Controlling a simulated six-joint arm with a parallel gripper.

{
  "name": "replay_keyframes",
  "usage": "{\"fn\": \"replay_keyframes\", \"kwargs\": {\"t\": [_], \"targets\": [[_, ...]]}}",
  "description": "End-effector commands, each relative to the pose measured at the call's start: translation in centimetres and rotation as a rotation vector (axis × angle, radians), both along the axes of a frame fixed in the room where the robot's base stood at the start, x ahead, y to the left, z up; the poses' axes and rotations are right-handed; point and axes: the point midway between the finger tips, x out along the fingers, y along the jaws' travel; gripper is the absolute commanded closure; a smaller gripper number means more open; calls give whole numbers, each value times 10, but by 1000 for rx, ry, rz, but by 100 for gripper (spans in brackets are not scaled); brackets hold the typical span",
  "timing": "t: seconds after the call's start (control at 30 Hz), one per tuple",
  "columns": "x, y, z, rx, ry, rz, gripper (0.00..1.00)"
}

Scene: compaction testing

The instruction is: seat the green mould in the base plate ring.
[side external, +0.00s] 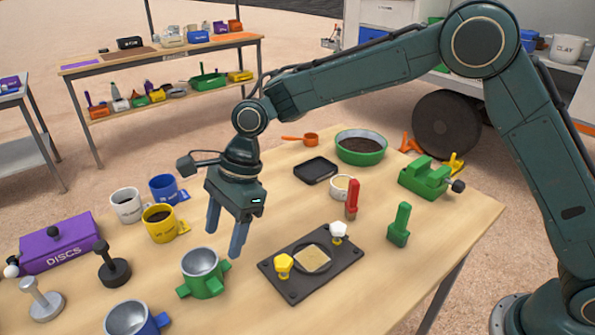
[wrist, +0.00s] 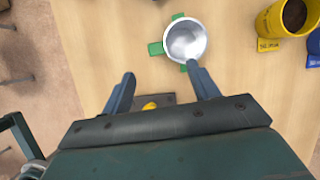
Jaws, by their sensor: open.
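The green mould (side external: 204,273) stands upright on the table, a cup with a metal-lined inside and green side lugs. It also shows in the wrist view (wrist: 186,42), just beyond my fingertips. In the wrist view my gripper (wrist: 160,82) hides most of the plate.
A blue mould (side external: 133,318) stands at the front left. A yellow mug-like pot (side external: 159,222) and a blue one (side external: 167,188) stand behind. A purple discs box (side external: 60,243) and tampers are at left. A green upright tool (side external: 399,225) stands right of the plate.

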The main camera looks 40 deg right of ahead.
Motion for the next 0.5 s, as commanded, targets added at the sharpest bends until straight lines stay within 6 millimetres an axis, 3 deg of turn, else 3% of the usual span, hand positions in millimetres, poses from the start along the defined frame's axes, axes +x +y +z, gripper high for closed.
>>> {"fn": "replay_keyframes", "kwargs": {"t": [0.3,0.5], "targets": [[-2,18,-44,-1,3,1,40],[-2,22,-54,0,0,0,40]]}}
